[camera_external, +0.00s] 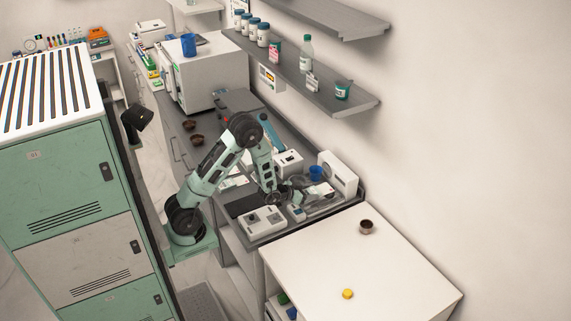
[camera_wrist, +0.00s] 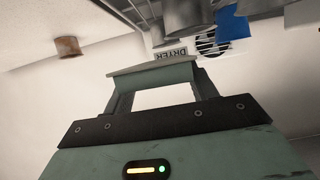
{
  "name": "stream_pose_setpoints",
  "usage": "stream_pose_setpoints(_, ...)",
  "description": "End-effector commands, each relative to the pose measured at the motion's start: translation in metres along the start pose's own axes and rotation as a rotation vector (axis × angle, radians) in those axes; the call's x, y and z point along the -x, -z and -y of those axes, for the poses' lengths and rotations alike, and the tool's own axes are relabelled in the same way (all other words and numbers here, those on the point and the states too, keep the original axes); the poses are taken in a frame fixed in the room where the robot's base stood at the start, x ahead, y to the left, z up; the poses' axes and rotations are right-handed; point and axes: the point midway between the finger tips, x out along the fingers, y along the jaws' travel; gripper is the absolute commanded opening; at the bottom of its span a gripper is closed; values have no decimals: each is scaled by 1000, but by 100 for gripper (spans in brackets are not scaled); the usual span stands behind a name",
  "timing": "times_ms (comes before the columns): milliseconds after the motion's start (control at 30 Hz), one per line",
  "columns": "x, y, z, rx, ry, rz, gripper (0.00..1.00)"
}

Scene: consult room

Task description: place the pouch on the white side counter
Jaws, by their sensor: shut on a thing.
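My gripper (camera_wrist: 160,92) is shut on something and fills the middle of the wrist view. A flat grey-green piece (camera_wrist: 152,74) spans its far end, but I cannot tell whether this is the pouch or part of the fingers. In the external view my gripper is low over the right end of the grey bench, too small and cluttered to make out the pouch. The white side counter (camera_external: 400,270) is at the front right, just beyond the bench end. It also shows upside down at the top left of the wrist view (camera_wrist: 30,22).
A brown cup (camera_external: 366,227) and a yellow round item (camera_external: 348,294) stand on the counter, with bare surface around them. White devices (camera_external: 262,222) and a blue cup (camera_external: 316,173) crowd the bench end. A grey wall shelf (camera_external: 320,85) hangs above the bench.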

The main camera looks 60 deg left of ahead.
Motion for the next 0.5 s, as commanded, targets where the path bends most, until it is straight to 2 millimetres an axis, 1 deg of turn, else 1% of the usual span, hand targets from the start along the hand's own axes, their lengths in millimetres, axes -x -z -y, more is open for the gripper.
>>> stream_pose_setpoints(67,2,2,-13,0,-6,-4,32)
stream_pose_setpoints(167,6,5,-42,2,-13,-10,32)
stream_pose_setpoints(267,17,7,-82,5,-18,-18,32)
stream_pose_setpoints(300,23,8,-99,6,-19,-21,32)
stream_pose_setpoints(367,33,7,-124,8,-19,-22,32)
stream_pose_setpoints(400,41,6,-140,9,-19,-22,32)
stream_pose_setpoints(500,61,2,-173,10,-18,-18,32)
